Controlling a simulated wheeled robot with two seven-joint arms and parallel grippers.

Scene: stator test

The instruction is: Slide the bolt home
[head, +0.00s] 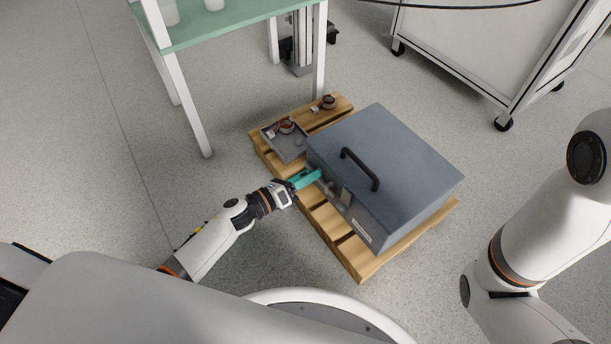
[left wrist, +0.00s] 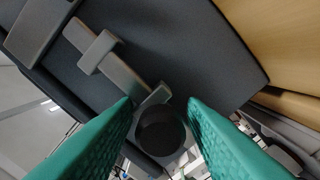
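The bolt is a grey bar (left wrist: 128,78) on the dark grey box (left wrist: 190,50), passing through a bracket (left wrist: 98,52). A round black knob (left wrist: 160,130) is at its near end in the left wrist view. Another grey fitting (left wrist: 38,28) lies beyond the bar's far end. In the head view the box (head: 395,165) sits on a pallet. My left gripper (head: 308,178) is at the box's left side; its teal fingers (left wrist: 160,102) stand either side of the knob, with a narrow gap showing. The bolt is small and partly hidden in the head view. My right gripper is out of view.
The wooden pallet (head: 357,258) carries the box, a grey tray (head: 291,151) with a round part, and another round part (head: 326,103) behind. The box has a black handle (head: 361,169). A green-topped table (head: 235,17) and a white wheeled cabinet (head: 480,40) stand behind.

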